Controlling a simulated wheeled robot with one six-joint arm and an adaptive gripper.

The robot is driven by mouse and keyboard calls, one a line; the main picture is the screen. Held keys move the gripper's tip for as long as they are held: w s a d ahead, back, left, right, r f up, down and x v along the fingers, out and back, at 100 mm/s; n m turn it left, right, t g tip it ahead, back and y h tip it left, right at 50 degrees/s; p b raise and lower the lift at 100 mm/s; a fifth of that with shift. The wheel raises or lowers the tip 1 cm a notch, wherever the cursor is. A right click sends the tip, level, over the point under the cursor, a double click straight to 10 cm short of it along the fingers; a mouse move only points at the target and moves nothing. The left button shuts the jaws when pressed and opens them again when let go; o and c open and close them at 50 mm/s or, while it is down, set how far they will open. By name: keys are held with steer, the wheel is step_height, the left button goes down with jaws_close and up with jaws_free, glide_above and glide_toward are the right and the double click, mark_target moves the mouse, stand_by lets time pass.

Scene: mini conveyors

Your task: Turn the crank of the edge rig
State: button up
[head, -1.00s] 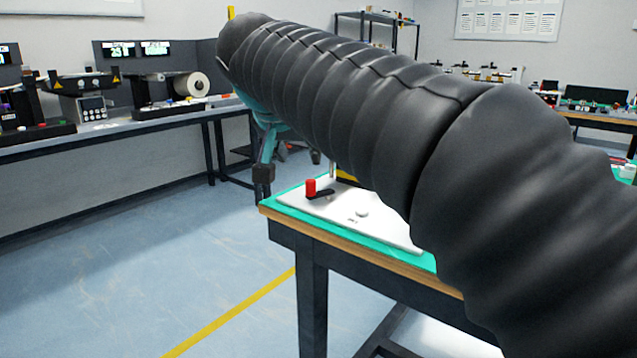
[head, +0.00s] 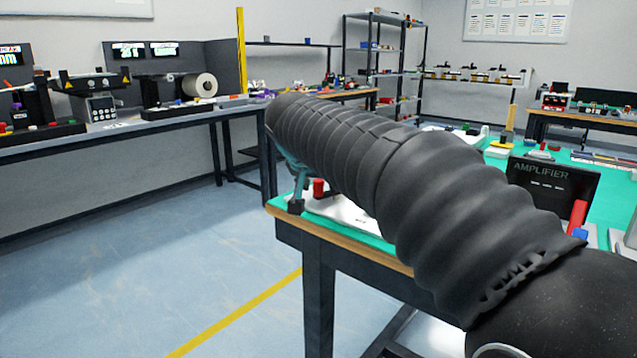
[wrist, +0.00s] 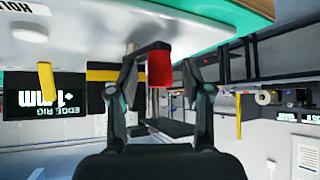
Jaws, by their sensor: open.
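The crank's red handle (head: 318,188) stands up from the edge rig's white plate (head: 345,212) at the near left corner of the table. The wrist view is upside down; there the red handle (wrist: 159,70) hangs from a dark crank arm (wrist: 148,48) with a metal pivot. My gripper (wrist: 163,72) is open, with one finger on each side of the handle. A gap shows on the right; whether the left finger touches is unclear. In the head view my gripper (head: 296,206) is low beside the handle, mostly hidden by my arm, which also covers part of the plate.
The rig's display (wrist: 45,115) reads EDGE RIG and +1 mm. A yellow lever (wrist: 47,80) and a white knob (wrist: 30,32) are near it. An amplifier box (head: 553,185) stands on the same table, right of my arm. Open floor (head: 150,260) lies left.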

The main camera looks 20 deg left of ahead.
jaws_close()
steer(key=shift+d, duration=0.1)
